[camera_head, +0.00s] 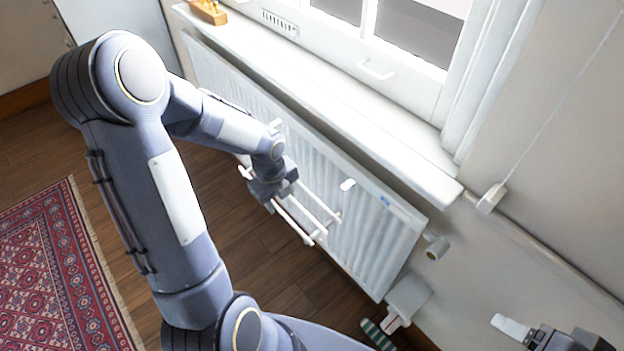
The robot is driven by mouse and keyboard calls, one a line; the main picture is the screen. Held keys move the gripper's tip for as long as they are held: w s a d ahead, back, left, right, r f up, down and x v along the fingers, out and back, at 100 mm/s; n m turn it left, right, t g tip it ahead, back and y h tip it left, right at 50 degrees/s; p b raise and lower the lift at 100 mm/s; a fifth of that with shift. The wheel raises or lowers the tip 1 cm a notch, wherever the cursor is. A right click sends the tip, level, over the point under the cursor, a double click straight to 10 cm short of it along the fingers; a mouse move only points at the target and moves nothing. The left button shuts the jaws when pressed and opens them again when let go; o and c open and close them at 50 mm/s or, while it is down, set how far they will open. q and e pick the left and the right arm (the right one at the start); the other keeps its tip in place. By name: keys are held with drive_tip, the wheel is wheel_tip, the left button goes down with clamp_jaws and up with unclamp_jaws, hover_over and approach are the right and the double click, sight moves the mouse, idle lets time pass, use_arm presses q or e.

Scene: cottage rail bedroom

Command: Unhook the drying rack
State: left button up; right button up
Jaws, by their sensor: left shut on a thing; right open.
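The drying rack (317,234) is a small frame of thin pale bars in front of the white radiator (375,235) under the window. My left gripper (272,192) is shut on the rack, and the gripper and forearm hide part of it. Small white end pieces show near the radiator's top, one right of the gripper and one behind my wrist. I cannot tell whether the rack's hooks still rest on the radiator. My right gripper (525,331) is at the lower right edge, open and apart from the rack, partly cut off by the frame.
A white windowsill (330,95) juts out above the radiator, with a wooden object (209,11) at its far left end. A pipe and valve (436,247) stand at the radiator's right end. A striped green object (378,335) lies below. A red patterned rug (60,275) covers the left floor.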

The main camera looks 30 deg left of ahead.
use_arm(q)
drive_tip(key=s+a+r+p, duration=0.2)
drive_tip(key=s+r+p, duration=0.1)
drive_tip(key=s, duration=0.2)
drive_tip(key=shift+s+a+p, duration=0.15)
drive_tip(key=shift+p, duration=0.15)
idle(0.4)
